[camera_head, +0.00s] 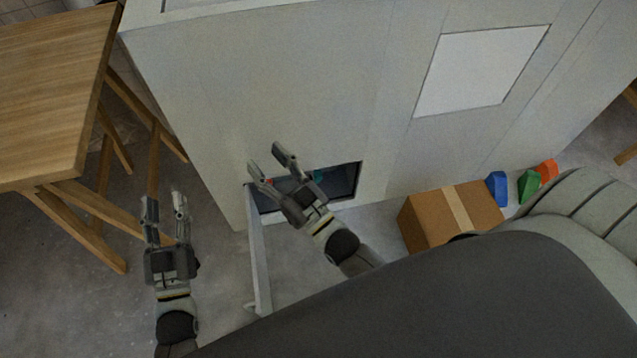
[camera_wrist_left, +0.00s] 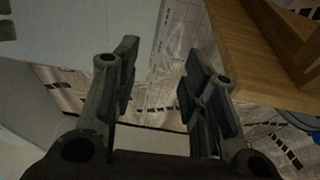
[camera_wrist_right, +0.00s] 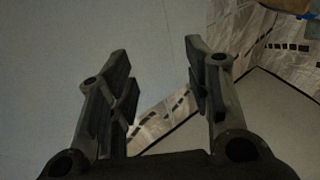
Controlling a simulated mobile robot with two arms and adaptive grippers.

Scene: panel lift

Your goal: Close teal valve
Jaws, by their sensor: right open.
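A small teal part (camera_head: 319,176), which looks like the teal valve, shows inside a dark low opening (camera_head: 345,181) in the grey wall. It is partly hidden by my right gripper, and I cannot tell its position. My right gripper (camera_head: 266,160) is open and empty, overlapping the left part of the opening in the head view. Its open fingers also show in the right wrist view (camera_wrist_right: 158,65). My left gripper (camera_head: 165,203) is open and empty, left of the opening, near the wooden table. Its open fingers also show in the left wrist view (camera_wrist_left: 155,65).
A light panel (camera_head: 259,255) stands swung outward at the opening's left edge. A cardboard box (camera_head: 430,222) sits on the floor to the right, with blue (camera_head: 497,188), green (camera_head: 529,185) and orange (camera_head: 547,171) objects beyond it. A wooden table (camera_head: 55,90) stands left.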

